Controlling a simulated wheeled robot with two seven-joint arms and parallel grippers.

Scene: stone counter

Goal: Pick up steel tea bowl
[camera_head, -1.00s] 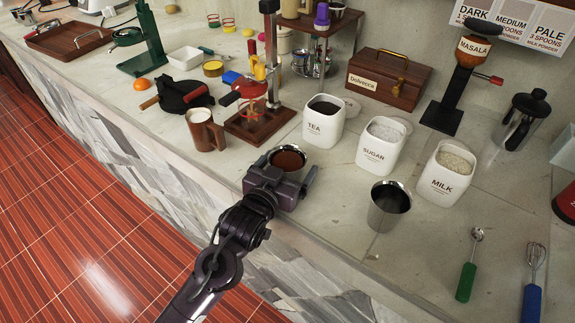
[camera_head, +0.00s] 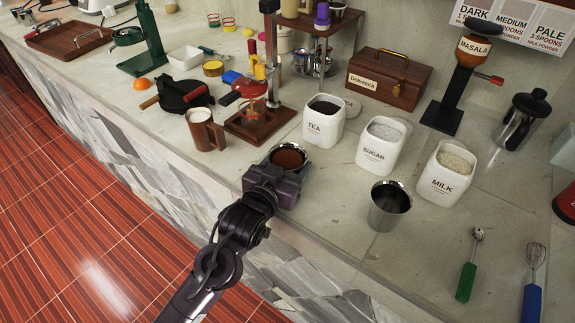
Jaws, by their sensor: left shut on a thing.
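The steel tea bowl (camera_head: 288,156), a small metal bowl with brown contents, stands near the counter's front edge, just in front of the white tea canister (camera_head: 323,122). My left gripper (camera_head: 285,172) comes in from the front and is shut on the bowl, one finger on each side. The gripper body hides the bowl's lower front, so I cannot tell whether it touches the counter. My right gripper is not in view.
White sugar (camera_head: 379,148) and milk (camera_head: 445,175) canisters stand to the right. An empty-looking steel cup (camera_head: 388,207) stands right of my gripper. A brown mug (camera_head: 205,132) and a wooden stand (camera_head: 258,122) are at the left. Bare counter lies around the steel cup.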

